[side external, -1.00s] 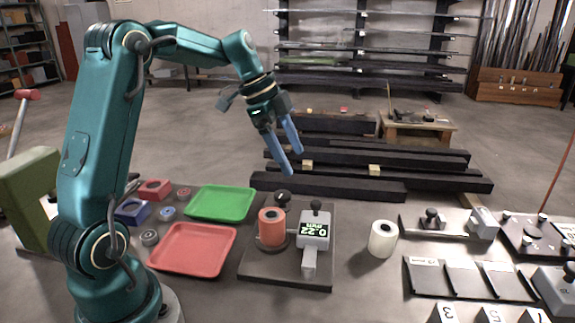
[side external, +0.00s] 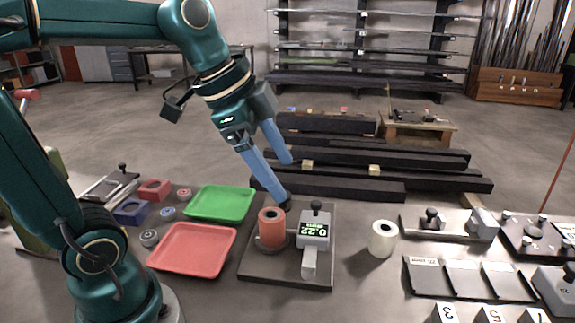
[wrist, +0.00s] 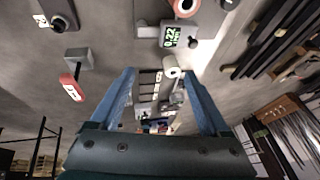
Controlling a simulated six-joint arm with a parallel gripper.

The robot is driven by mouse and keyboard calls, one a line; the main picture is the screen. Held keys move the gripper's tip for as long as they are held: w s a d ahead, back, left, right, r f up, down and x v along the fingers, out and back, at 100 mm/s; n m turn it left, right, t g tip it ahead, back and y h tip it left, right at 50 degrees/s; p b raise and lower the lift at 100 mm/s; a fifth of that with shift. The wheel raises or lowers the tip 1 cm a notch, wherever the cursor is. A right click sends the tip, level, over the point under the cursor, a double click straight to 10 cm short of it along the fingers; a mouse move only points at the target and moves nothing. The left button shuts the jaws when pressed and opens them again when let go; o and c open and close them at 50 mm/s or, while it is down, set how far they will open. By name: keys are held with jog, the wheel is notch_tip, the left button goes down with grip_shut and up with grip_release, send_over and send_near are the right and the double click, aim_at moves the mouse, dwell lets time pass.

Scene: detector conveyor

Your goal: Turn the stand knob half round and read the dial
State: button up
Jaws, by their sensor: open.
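The stand is a dark base plate (side external: 255,275) holding a red-orange cylinder (side external: 270,243) and a grey gauge with a lit dial (side external: 314,230) reading 0.22. The dial also shows in the wrist view (wrist: 172,36). One black knob (side external: 317,206) tops the gauge. Another black knob (side external: 286,204) stands behind the cylinder, partly hidden by a fingertip. My gripper (side external: 286,178) is open and empty, its blue fingers apart, the nearer tip over or beside that rear knob. Contact cannot be told. Both fingers also show in the wrist view (wrist: 158,76).
A white roll (side external: 382,239) stands right of the stand. A red tray (side external: 194,248) and a green tray (side external: 220,203) lie to the left, beside small red and blue blocks. Dark beams (side external: 345,188) lie behind. A slotted rack (side external: 467,280) is at right.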

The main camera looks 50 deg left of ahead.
jog(key=s+d+f+n, duration=0.1)
jog(key=s+f+n, duration=0.2)
jog(key=s+n, duration=0.2)
jog(key=shift+s+d+f+t+y, duration=0.25)
jog(key=shift+s+t+y, duration=0.15)
jog(key=shift+s, duration=0.9)
